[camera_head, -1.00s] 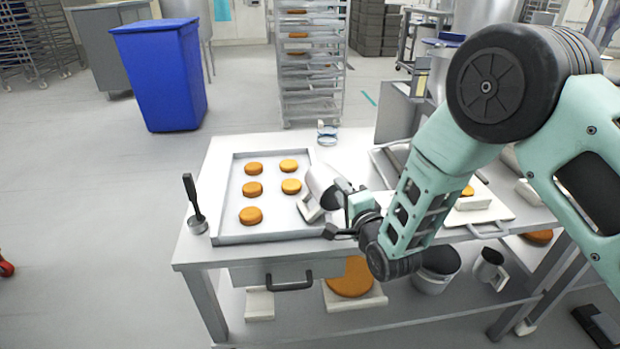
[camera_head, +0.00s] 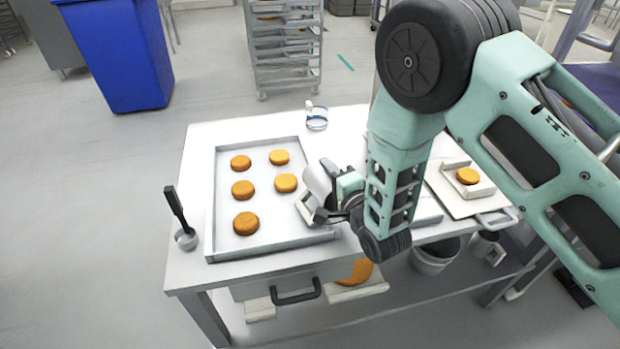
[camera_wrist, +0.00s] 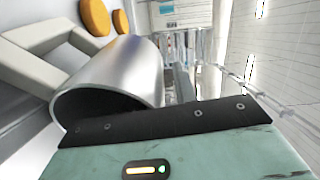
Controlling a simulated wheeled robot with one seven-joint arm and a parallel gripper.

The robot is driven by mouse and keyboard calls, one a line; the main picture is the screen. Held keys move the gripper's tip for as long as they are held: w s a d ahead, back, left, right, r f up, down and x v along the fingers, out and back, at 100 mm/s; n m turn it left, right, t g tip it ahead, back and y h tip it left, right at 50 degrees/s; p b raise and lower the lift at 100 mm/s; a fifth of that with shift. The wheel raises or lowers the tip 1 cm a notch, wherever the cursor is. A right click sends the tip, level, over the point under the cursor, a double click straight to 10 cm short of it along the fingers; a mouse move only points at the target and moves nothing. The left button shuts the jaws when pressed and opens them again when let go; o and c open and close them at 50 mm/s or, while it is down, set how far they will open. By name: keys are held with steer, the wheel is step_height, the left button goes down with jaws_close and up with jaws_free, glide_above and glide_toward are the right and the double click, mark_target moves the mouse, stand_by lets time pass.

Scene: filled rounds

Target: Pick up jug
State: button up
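The jug (camera_head: 317,180) is a silver metal cylinder with a pale squared handle. It lies tilted on its side at the right edge of the baking tray (camera_head: 209,215). In the wrist view the jug (camera_wrist: 125,75) is close up, its dark mouth facing the camera and its handle at the left. My gripper (camera_head: 335,197) is right at the jug's mouth and handle side, with dark finger parts beside the handle. The fingertips are hidden in the wrist view, and I cannot tell whether they grip the jug or whether it is clear of the tray.
Several round orange cakes (camera_head: 246,223) lie on the tray. A pale board with a cake (camera_head: 468,176) is at the right. A blue bin (camera_head: 120,55) stands behind.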

steer(key=shift+w+a, duration=0.1)
jaws_close()
stand_by(1.5)
